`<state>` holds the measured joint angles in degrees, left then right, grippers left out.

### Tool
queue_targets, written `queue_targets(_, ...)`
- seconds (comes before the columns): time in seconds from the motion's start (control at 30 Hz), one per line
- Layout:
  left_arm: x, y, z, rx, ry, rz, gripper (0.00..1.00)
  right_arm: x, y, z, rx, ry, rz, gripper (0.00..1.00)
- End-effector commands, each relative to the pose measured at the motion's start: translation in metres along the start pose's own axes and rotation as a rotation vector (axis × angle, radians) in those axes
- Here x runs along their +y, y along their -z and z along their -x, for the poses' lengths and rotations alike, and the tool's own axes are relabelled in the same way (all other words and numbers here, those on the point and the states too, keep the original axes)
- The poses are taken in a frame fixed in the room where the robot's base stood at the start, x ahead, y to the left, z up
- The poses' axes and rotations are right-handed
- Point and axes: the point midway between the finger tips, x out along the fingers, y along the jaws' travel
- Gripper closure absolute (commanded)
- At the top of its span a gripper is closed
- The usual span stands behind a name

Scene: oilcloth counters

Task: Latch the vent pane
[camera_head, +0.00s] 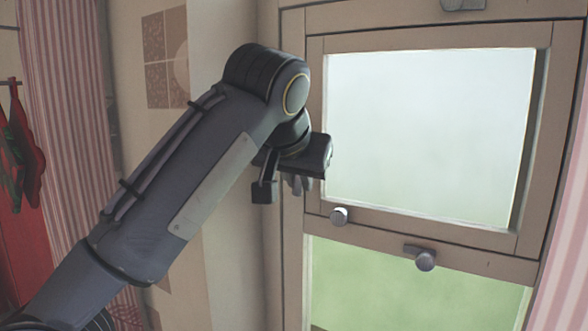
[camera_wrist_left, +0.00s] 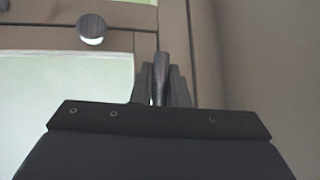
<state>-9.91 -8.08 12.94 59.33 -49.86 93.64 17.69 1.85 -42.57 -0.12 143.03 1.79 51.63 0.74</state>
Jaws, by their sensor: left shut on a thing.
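The vent pane (camera_head: 430,130) is the upper framed pane of the window; I cannot tell whether it is fully closed. A round metal knob (camera_head: 339,215) sits on its bottom rail and also shows in the left wrist view (camera_wrist_left: 92,28). A turn-handle with a round end (camera_head: 425,260) sits lower right, on the rail below the pane. My left gripper (camera_head: 299,184) is at the left side of the pane frame, above and left of the knob. In the wrist view its fingers (camera_wrist_left: 163,88) are shut on a dark slim bar (camera_wrist_left: 162,68), mostly hidden between them.
The lower green pane (camera_head: 400,290) lies under the rail. Another metal fitting (camera_head: 463,4) shows at the top of the frame. Striped curtains (camera_head: 62,110) hang at the left, and another (camera_head: 568,240) at the right edge.

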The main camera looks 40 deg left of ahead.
Motion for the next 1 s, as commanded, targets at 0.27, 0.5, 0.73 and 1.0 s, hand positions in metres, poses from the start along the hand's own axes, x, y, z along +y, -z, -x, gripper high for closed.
queue_targets(0.27,0.0044,-0.0002,0.0007,-0.019,-0.069,0.07,1.0,-0.0015,0.0017,0.0033,0.0,0.0,0.0,0.83)
queue_targets(0.5,0.0058,-0.0006,0.0006,-0.024,-0.086,0.087,1.0,-0.0017,0.0019,0.0037,0.0,0.0,0.0,0.83)
queue_targets(0.73,0.006,-0.0008,0.0006,-0.025,-0.087,0.087,1.0,-0.0017,0.0019,0.0037,0.0,0.0,0.0,0.83)
queue_targets(1.0,0.006,-0.0008,0.0007,-0.025,-0.086,0.086,0.77,-0.0017,0.0019,0.0037,0.0,0.0,0.0,0.83)
